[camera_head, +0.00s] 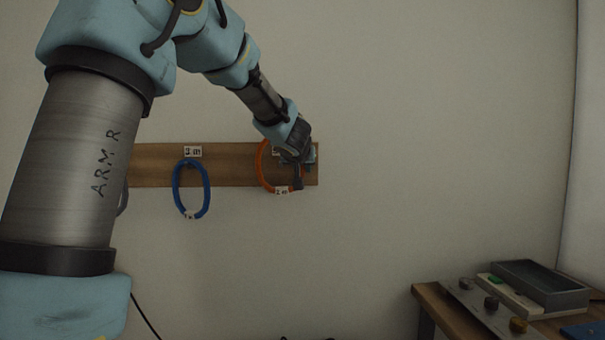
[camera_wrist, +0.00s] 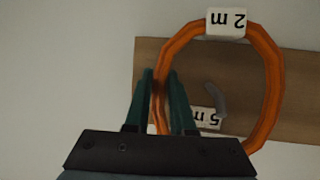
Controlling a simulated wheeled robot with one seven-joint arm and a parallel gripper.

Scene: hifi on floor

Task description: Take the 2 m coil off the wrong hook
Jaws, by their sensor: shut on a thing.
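The orange coil (camera_head: 262,172) with a "2 m" tag is at the right end of the wooden board. In the wrist view the coil (camera_wrist: 275,85) is a ring, its "2 m" tag (camera_wrist: 227,22) upside down at the top. My gripper (camera_wrist: 162,78) is shut on one side of the ring, the cable between its two green fingers. A grey hook (camera_wrist: 217,100) and a "5 m" label (camera_wrist: 207,118) show inside the ring's outline. I cannot tell whether the coil touches the hook. In the head view my gripper (camera_head: 298,160) hides part of coil and hook.
A blue coil (camera_head: 206,190) hangs from the wooden board (camera_head: 235,165) to the left, under a white label (camera_head: 193,151). Another coil (camera_head: 123,200) is mostly hidden behind my arm. A table (camera_head: 432,297) with a grey tray (camera_head: 540,282) stands lower right. The wall between is clear.

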